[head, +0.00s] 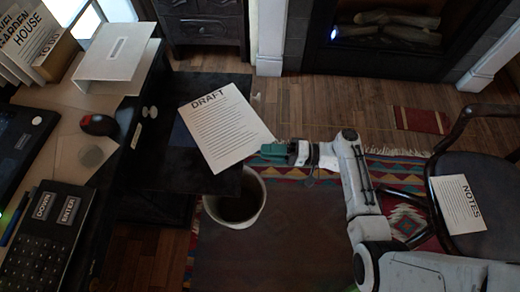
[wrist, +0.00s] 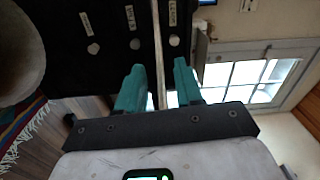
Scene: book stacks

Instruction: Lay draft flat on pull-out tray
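The draft (head: 225,128) is a white printed sheet headed DRAFT, over the dark pull-out tray (head: 215,181) beside the desk. It sits askew, its lower right corner reaching past the tray's right edge. I cannot tell whether it touches the tray. My gripper (head: 272,151) is at that corner, coming from the right. In the wrist view, a thin pale strip, apparently the sheet edge-on (wrist: 157,45), runs between the two teal fingers (wrist: 159,88). Gaps show on both sides of it, so the fingers look open around it.
A bin (head: 247,212) stands just below the tray's front right corner. The desk with a red-black mouse (head: 98,125) and keypad (head: 52,225) is at left. A chair with a NOTES sheet (head: 458,204) is at right. A patterned rug (head: 400,175) covers the floor.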

